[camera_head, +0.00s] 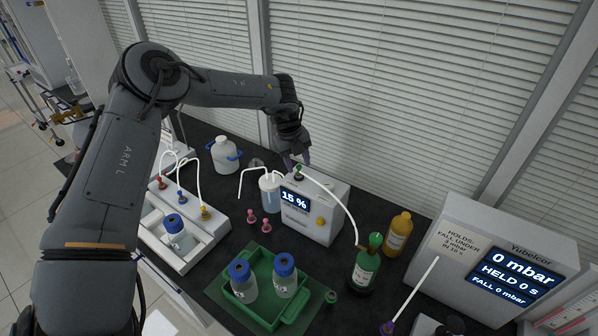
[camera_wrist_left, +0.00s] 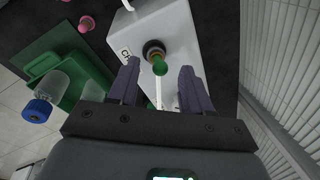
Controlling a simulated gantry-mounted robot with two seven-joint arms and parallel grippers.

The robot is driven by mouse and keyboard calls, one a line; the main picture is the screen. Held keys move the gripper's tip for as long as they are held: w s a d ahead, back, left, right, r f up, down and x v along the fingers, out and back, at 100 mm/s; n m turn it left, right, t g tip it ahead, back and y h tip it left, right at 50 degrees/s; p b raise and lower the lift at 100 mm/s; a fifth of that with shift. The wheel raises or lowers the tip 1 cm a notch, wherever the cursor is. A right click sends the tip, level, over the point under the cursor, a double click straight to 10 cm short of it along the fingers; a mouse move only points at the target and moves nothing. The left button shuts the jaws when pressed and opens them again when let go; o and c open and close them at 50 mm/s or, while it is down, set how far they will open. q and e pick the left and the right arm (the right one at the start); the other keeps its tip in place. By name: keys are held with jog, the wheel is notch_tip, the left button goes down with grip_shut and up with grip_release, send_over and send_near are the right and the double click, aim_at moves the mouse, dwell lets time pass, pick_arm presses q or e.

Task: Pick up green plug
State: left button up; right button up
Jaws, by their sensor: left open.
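The green plug (camera_head: 298,169) sits upright in a socket on top of the white box with the "15 %" display (camera_head: 318,214). A white tube runs from the plug to the green bottle (camera_head: 364,268). In the left wrist view the green plug (camera_wrist_left: 160,68) stands in a dark round socket (camera_wrist_left: 153,48) on the box. My left gripper (camera_head: 296,158) is directly above the plug, its purple fingers partly hidden by the wrist. In the wrist view the open fingers (camera_wrist_left: 160,72) lie on either side of the plug, with gaps between. My right gripper is out of view.
A green tray (camera_head: 287,319) holds blue-capped bottles in front of the box. Pink plugs (camera_head: 266,226) and a wash bottle (camera_head: 270,192) stand beside the box. An amber bottle (camera_head: 398,234) and pressure unit (camera_head: 489,262) stand right. Window blinds (camera_head: 400,90) rise close behind.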

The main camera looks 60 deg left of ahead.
pick_arm(q)
jog(key=shift+w+f, duration=0.15)
jog(key=shift+f, duration=0.4)
jog(key=shift+c, duration=0.4)
grip_shut()
jog(key=shift+r, duration=0.15)
